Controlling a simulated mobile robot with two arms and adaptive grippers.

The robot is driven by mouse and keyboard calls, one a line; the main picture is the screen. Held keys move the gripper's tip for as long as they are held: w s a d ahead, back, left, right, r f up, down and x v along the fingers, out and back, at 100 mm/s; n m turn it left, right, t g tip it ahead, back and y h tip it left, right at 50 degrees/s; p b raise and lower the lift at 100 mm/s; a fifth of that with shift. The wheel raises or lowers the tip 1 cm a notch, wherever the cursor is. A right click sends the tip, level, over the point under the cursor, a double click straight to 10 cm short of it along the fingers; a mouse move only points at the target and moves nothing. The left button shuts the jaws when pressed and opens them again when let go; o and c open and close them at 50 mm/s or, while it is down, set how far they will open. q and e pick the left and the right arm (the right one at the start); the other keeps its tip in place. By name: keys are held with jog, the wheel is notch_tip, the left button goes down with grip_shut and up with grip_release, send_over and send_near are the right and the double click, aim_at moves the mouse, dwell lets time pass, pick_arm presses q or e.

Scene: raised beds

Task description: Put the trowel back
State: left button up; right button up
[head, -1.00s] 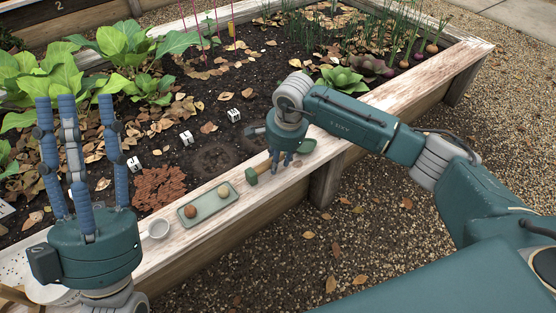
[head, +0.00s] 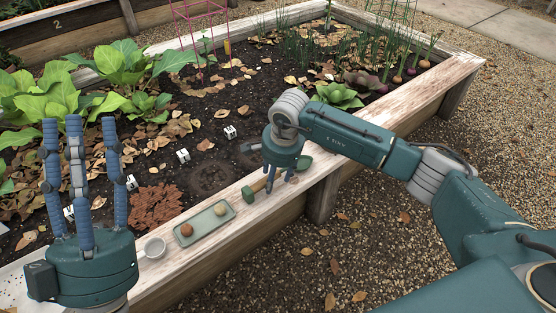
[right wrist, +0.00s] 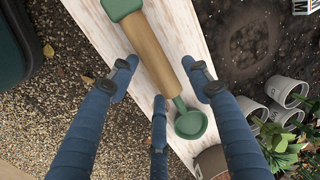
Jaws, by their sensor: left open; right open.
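The trowel (head: 262,184) lies on the bed's pale wooden front ledge. It has a wooden handle, a green end cap and a green scoop. My right gripper (head: 281,179) is over it, fingers pointing down. In the right wrist view the trowel's handle (right wrist: 157,58) runs between my spread, open fingers (right wrist: 160,88), with the scoop near the lower finger. I cannot tell if any finger touches it. My left gripper (head: 79,124) is open and empty, fingers up, at the left.
A green tray (head: 198,234) with two small balls and a white cup (head: 154,248) stand on the ledge left of the trowel. Pots (right wrist: 286,90) show in the right wrist view. Lettered cubes (head: 183,155) and plants are in the soil. Gravel lies in front.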

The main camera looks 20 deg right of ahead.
pick_arm(q)
jog(key=w+f+g+y+p, duration=0.1)
jog(key=w+f+g, duration=0.2)
jog(key=f, duration=0.5)
jog(key=w+f+g+y+p, duration=0.2)
jog(key=w+f+g, duration=0.2)
jog(key=f+g, duration=0.2)
notch_tip(320, 180, down, 2)
jog(key=shift+w, duration=0.25)
pick_arm(e)
notch_tip(320, 180, up, 11)
jog(key=s, duration=0.2)
jog(key=shift+d, duration=0.4)
